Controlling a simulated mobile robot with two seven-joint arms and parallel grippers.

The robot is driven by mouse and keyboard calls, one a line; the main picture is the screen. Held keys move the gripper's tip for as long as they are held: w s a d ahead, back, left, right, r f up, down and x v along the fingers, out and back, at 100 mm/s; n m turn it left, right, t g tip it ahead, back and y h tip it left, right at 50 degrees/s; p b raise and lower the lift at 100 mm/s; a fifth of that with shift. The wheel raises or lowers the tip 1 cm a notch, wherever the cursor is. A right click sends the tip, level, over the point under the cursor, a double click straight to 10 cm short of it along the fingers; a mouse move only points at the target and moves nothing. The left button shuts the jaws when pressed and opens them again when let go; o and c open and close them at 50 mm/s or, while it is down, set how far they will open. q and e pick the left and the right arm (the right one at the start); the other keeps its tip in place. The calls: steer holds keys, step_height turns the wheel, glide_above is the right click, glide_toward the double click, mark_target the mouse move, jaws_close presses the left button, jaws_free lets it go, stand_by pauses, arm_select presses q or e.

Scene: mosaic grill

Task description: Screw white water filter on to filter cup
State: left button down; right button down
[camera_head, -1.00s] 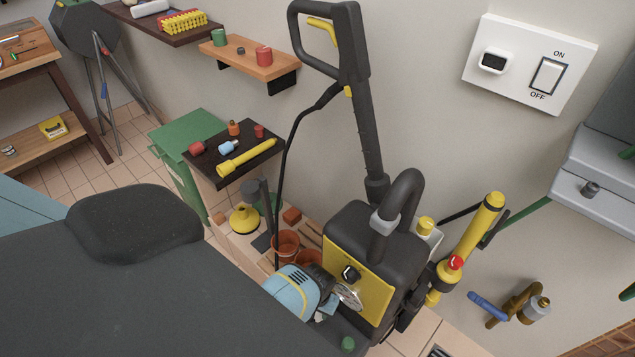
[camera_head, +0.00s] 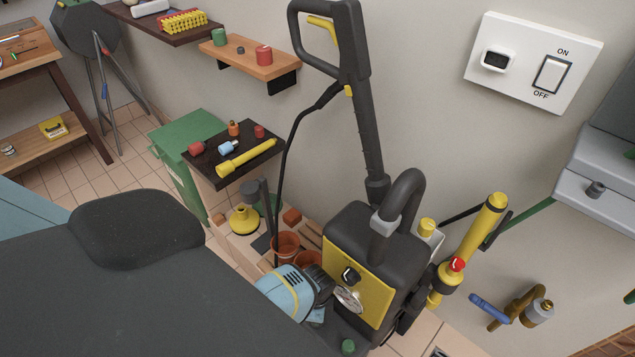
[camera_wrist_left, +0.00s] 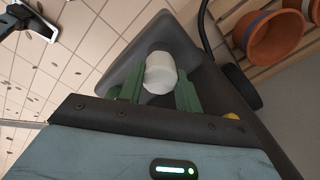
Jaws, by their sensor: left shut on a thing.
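The white water filter (camera_wrist_left: 160,70) is a short white cylinder in the left wrist view. My left gripper (camera_wrist_left: 158,90) is shut on it, with a green finger on either side. The filter's far end is at a dark grey housing (camera_wrist_left: 118,78). I cannot tell whether it touches a cup there; the filter cup is not clearly visible. In the head view, my light blue left wrist (camera_head: 287,292) is beside the lower front of the black and yellow pressure washer (camera_head: 362,285), and its fingers and the filter are mostly hidden.
Terracotta pots (camera_head: 286,245) stand close behind my left wrist; one also shows in the left wrist view (camera_wrist_left: 270,40). A black hose and spray lance (camera_head: 365,140) rise above the washer. A small dark table (camera_head: 205,170) holds several parts.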

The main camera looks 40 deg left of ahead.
arm_select(q)
steer(key=shift+m, duration=1.2)
steer(key=c, duration=0.9)
jaws_free()
arm_select(e)
steer(key=shift+f, duration=0.15)
arm_select(q)
step_height(320, 180, up, 7)
steer(key=p, duration=0.3)
steer(key=shift+w, duration=0.15)
steer(key=shift+r, duration=0.4)
steer(key=shift+s, duration=0.2)
arm_select(e)
steer(key=shift+t, duration=0.3)
steer(key=r, duration=0.2)
steer(key=w+r, duration=0.1)
steer(key=r, duration=0.1)
steer(key=shift+w+d, duration=0.15)
steer(key=shift+w, duration=0.05)
steer(key=shift+w, duration=0.1)
